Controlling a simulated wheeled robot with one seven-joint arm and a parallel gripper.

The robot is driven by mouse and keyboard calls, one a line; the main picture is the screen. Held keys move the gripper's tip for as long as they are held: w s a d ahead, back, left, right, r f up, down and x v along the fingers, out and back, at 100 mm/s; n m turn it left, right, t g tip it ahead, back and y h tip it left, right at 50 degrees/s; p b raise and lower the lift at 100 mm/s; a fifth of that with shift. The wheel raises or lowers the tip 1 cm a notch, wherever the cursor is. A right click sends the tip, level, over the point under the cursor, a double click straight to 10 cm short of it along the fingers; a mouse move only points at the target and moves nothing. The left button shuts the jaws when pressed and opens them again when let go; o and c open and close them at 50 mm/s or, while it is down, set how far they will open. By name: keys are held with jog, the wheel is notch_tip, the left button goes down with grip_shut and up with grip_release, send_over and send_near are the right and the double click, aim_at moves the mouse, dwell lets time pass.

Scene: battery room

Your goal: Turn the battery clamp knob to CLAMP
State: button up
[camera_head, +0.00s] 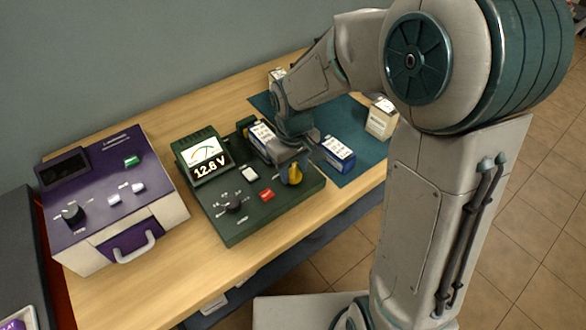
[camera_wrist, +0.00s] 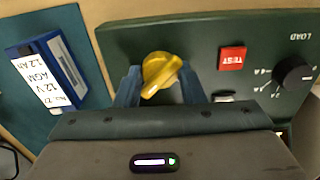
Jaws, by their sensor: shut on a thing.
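The yellow clamp knob (camera_head: 295,174) is on the right part of the dark green battery tester (camera_head: 235,232). In the wrist view the knob (camera_wrist: 160,72) sits between the two blue fingers of my gripper (camera_wrist: 158,85), which is shut on it. The knob's pointer is slanted, with one end toward the lower left in that view. Its CLAMP marking is hidden or too small to read. In the head view my gripper (camera_head: 289,158) comes down over the knob from behind. A blue and white battery (camera_head: 262,136) stands on the tester, partly hidden by my gripper.
The tester has a 12.8 V meter (camera_head: 206,160), a red TEST button (camera_wrist: 232,58) and a black LOAD knob (camera_wrist: 293,74). Another blue battery (camera_head: 338,153) and a cream box (camera_head: 381,121) are on the teal mat (camera_head: 357,127). A purple device (camera_head: 110,185) stands at left.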

aim_at(294, 170)
dwell(0.4)
jog(key=o, duration=1)
notch_tip(294, 170, up, 14)
jog(key=s+d+f+m+t, duration=0.3)
jog(key=s+d+m, duration=0.4)
jog(key=s+d, duration=0.5)
jog(key=shift+s+d+f, duration=0.15)
jog(key=shift+s+f, duration=0.05)
jog(key=shift+s, duration=0.35)
